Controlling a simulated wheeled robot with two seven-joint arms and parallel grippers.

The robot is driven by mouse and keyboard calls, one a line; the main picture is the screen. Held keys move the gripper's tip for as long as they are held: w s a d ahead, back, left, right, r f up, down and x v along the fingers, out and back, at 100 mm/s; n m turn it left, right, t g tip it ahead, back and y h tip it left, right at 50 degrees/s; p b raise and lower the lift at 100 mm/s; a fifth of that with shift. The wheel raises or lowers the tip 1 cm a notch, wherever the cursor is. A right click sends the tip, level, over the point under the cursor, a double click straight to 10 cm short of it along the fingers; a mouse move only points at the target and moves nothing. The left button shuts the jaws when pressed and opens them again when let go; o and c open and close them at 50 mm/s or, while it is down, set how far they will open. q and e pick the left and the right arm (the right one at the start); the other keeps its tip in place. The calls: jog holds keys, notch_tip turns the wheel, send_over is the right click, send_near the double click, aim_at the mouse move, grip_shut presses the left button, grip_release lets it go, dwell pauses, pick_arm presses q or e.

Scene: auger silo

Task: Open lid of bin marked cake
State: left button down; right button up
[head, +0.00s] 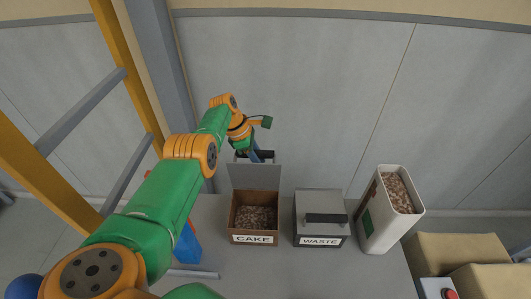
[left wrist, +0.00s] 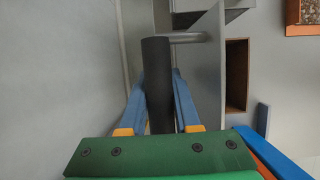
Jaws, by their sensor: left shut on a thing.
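The bin marked CAKE (head: 232,222) is a brown box standing on the grey bench, with brown pellets visible inside. Its grey lid (head: 254,177) stands raised, roughly upright, at the bin's back edge; it also shows in the left wrist view (left wrist: 208,65). My left gripper (head: 260,155) is behind the raised lid at the back of the bench. In the left wrist view its blue fingers are shut on the dark lid handle (left wrist: 157,75). The handle is mostly hidden by the lid and gripper in the head view. My right gripper is not in view.
The WASTE bin (head: 308,231) stands right of the cake bin, its lid with a black handle (head: 326,218) down. A white container (head: 378,224) of pellets stands further right. Tan sacks (head: 460,250) lie at the lower right. The wall is close behind the bench.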

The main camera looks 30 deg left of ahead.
pick_arm(q)
jog(key=shift+f, duration=0.1)
dwell(0.6)
jog(key=c, duration=1)
grip_release()
jog(key=shift+a, duration=0.1)
jog(key=shift+o, duration=0.4)
jog(key=shift+w, duration=0.2)
jog(key=p+v, duration=0.6)
jog(key=shift+a+r+p, duration=0.1)
jog(key=shift+r+p, duration=0.25)
jog(key=shift+s+a+r, duration=0.15)
jog(key=shift+s+r, duration=0.05)
jog(key=shift+f, duration=0.15)
jog(key=shift+w, duration=0.1)
